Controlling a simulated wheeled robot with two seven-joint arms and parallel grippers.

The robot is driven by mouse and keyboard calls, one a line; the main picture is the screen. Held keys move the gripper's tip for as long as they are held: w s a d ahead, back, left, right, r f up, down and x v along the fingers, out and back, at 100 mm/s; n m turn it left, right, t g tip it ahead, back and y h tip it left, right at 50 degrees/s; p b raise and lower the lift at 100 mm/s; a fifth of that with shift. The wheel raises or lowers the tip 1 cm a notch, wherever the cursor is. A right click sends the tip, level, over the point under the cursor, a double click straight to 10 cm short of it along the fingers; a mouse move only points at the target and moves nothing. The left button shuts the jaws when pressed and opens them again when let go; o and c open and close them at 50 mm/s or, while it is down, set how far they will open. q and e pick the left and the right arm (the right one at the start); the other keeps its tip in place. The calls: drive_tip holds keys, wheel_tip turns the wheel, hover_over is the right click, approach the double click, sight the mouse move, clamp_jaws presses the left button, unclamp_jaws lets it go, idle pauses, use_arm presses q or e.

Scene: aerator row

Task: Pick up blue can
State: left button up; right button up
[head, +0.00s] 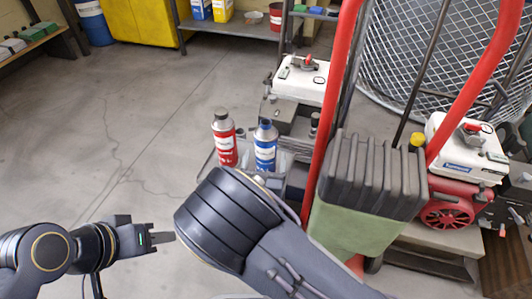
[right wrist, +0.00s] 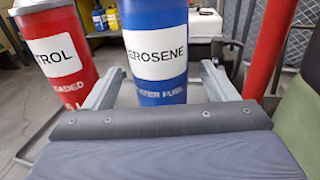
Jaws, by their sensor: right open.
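The blue can (head: 265,147) with a white label stands upright beside a red can (head: 224,138) in a wire-framed carrier in the head view. In the right wrist view the blue can (right wrist: 156,50) fills the middle, its label reading "EROSENE", and the red can (right wrist: 62,60) is at the left. My right gripper (right wrist: 160,72) is open, with one grey finger on each side of the blue can; I cannot tell whether they touch it. In the head view my right arm hides this gripper. My left gripper (head: 160,238) is low at the left, away from the cans, seen edge-on.
A red upright frame (head: 328,110) and a dark ribbed block on a green container (head: 350,228) stand close right of the cans. A white-topped machine (head: 303,80) is behind them. The floor to the left is clear.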

drive_tip(key=shift+w+d, duration=0.2)
drive_tip(key=shift+w, duration=1.05)
drive_tip(key=c, duration=1.1)
drive_tip(key=shift+c, duration=0.2)
drive_tip(key=shift+r, duration=0.15)
